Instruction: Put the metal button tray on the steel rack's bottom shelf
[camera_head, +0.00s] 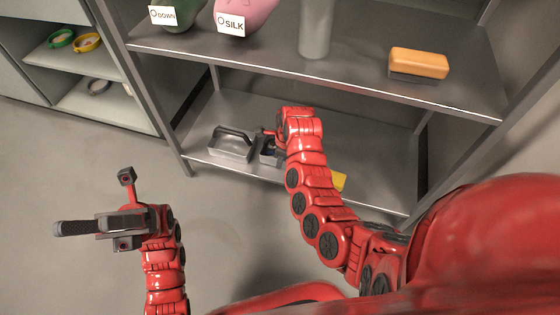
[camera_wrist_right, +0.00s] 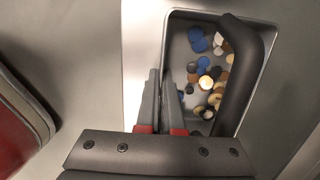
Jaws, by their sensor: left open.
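The metal button tray (camera_head: 229,150) is on the steel rack's bottom shelf (camera_head: 375,165), toward its left end. A dark handle (camera_head: 234,131) arches over it. The right wrist view shows the tray's rim (camera_wrist_right: 213,15), with blue, brown and yellow buttons inside. My right gripper (camera_head: 268,148) is at the tray's right side. In the wrist view its fingers (camera_wrist_right: 162,90) are close together with the tray's side wall seemingly between them; the handle is beside them, not in them. My left gripper (camera_head: 98,224) is open and empty, away from the rack at front left.
The shelf above carries an orange-topped brush (camera_head: 418,62), a grey cylinder (camera_head: 314,28) and labelled green and pink things at the left. A yellow object (camera_head: 338,181) is on the bottom shelf beside my right arm. A cabinet (camera_head: 112,100) stands left; the floor between is clear.

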